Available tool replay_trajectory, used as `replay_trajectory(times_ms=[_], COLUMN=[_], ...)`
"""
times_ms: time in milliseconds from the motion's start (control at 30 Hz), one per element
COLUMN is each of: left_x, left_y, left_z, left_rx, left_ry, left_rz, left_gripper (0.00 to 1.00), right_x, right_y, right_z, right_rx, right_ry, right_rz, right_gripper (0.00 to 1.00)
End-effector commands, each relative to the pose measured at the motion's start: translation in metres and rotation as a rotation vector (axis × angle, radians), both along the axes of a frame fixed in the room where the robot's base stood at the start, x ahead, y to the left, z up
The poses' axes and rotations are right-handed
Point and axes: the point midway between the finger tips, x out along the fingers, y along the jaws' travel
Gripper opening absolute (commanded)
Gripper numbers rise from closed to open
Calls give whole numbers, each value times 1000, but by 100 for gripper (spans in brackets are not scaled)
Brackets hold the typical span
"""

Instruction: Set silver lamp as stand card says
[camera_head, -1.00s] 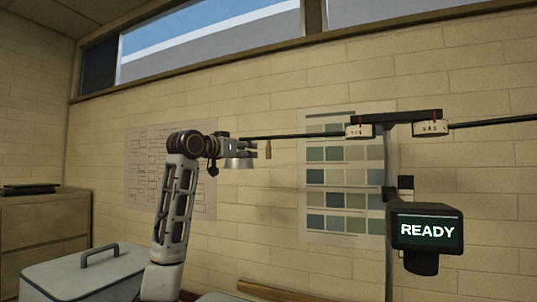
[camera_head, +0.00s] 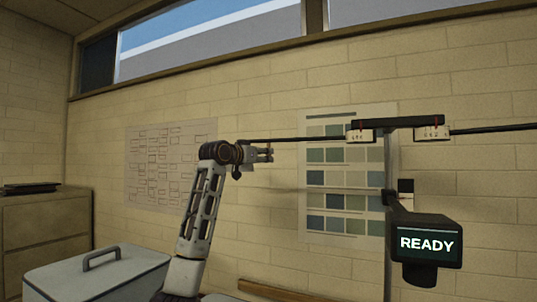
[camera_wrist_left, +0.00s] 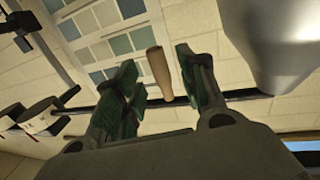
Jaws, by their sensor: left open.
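My left gripper (camera_head: 264,154) is raised beside the dark rod at the middle of the head view. In the left wrist view its green-padded fingers (camera_wrist_left: 158,88) are apart, with a wooden handle (camera_wrist_left: 159,72) showing between them; I cannot tell whether they touch it. The silver lamp's shade (camera_wrist_left: 280,40) fills the upper right of the wrist view. In the head view the lamp is hidden at my gripper. The stand (camera_head: 398,122) carries two white marked labels (camera_head: 360,137) (camera_head: 432,132), too small to read. My right gripper is not in view.
The dark rod (camera_head: 310,139) runs left from the stand, another (camera_head: 490,129) right. A screen reading READY (camera_head: 428,244) hangs low on the stand. A grey lidded box (camera_head: 60,275) and a cabinet (camera_head: 40,235) are at left. Charts (camera_head: 345,225) hang behind.

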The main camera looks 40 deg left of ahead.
Motion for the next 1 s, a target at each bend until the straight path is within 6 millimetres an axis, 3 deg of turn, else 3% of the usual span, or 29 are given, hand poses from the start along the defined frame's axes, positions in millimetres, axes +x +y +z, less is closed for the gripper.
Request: replay_trajectory(times_ms=[400,833,1000], left_x=[36,40,40], left_y=[4,4,4], left_z=[1,0,0], left_rx=[0,1,1], left_ry=[1,1,1], left_rz=[0,0,0], left_gripper=[41,41,19], right_x=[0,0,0], right_y=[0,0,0], right_z=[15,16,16], right_rx=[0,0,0], right_ry=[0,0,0], right_rz=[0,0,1], right_gripper=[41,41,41])
